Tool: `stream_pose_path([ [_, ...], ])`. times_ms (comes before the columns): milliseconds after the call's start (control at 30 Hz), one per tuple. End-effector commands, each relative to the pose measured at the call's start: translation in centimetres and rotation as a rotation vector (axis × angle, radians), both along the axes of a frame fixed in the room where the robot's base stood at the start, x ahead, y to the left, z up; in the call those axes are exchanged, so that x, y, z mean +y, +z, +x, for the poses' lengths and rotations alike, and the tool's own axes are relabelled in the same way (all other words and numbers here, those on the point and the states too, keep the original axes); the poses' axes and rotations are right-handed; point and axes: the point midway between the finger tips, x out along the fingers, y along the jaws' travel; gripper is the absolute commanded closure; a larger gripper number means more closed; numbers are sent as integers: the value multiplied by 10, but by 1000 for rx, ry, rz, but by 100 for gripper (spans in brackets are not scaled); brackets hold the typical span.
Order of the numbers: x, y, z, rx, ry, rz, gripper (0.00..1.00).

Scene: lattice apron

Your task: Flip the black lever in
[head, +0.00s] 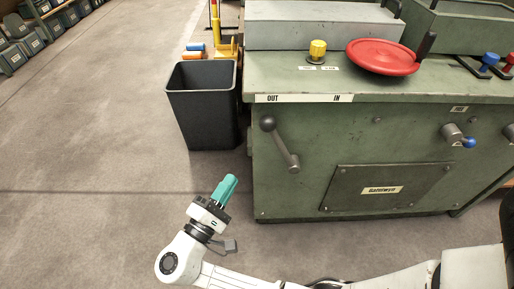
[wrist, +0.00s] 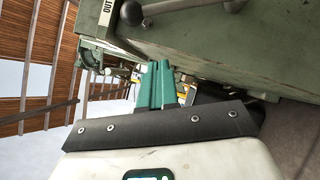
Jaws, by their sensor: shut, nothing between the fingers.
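The black lever (head: 281,144) is on the front of the green machine, under the strip marked OUT on the left and IN on the right. Its ball knob points up and left, toward the OUT side, and its pivot is at the lower right. In the wrist view the knob (wrist: 131,13) and part of the lever show at the top edge. My gripper (head: 229,181) with teal fingers is shut and empty, below and left of the lever, apart from it. The fingers also show in the wrist view (wrist: 155,85), pointing toward the machine's left edge.
A black bin (head: 203,105) stands left of the machine. A red handwheel (head: 383,57) and a yellow knob (head: 317,50) are on the machine top. A grey lever with a blue tip (head: 468,142) is farther right on the front. The floor at left is clear.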

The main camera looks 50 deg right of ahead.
Motion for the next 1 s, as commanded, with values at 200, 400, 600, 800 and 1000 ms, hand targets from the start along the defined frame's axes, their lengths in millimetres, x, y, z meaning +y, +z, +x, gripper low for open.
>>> stream_pose_path([
  [200,-4,0,0,0,-3,2,100],
  [400,-27,5,1,1,-6,2,100],
  [600,-65,14,6,-2,-7,3,100],
  [800,-102,23,10,0,-5,2,100],
  [1000,-119,35,-7,1,-3,2,100],
])
